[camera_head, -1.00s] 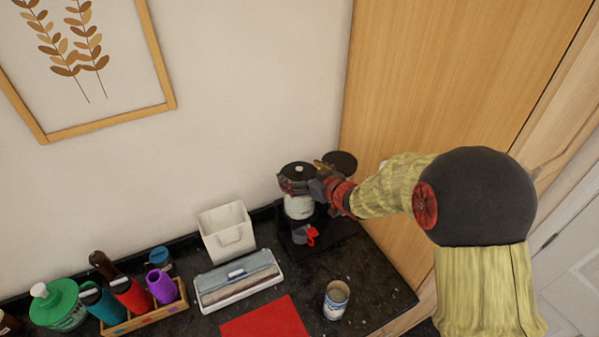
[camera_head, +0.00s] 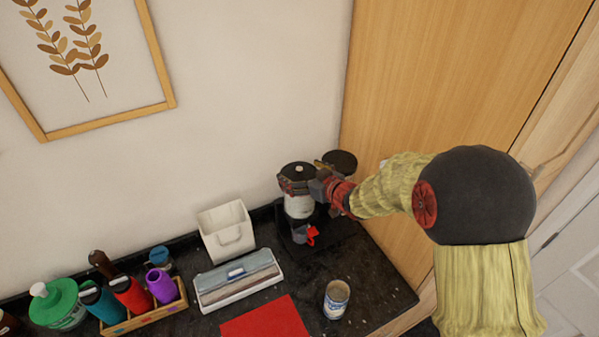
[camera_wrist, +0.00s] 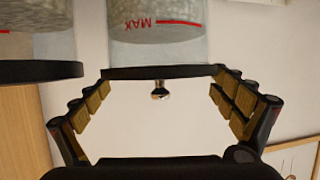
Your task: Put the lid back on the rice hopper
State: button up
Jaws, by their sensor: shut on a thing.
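The black round lid (camera_head: 296,169) with a small shiny knob is at the top of the left clear rice hopper (camera_head: 298,207). In the wrist view the lid (camera_wrist: 135,72) shows edge-on and upside down, against the end of the clear cylinder (camera_wrist: 160,45) with its red MAX mark. I see no clear gap between lid and rim, but full seating cannot be told. My gripper (camera_head: 299,177) is shut on the lid, its padded fingers at opposite edges in the wrist view (camera_wrist: 160,73). The fingers partly hide the rim in the head view.
A second hopper with a dark lid (camera_head: 341,162) stands close on the right, partly behind my gripper. A white bin (camera_head: 226,232), a grey-blue and white device (camera_head: 238,281), a can (camera_head: 336,299) and a red mat (camera_head: 265,320) are nearby. A wooden panel (camera_head: 440,110) rises on the right.

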jog(key=o, duration=0.8)
jog(key=shift+c, duration=0.2)
jog(key=shift+r, duration=0.1)
jog(key=shift+r+p, duration=2.75)
jog(key=shift+r, duration=0.7)
jog(key=shift+c, duration=0.3)
grip_shut()
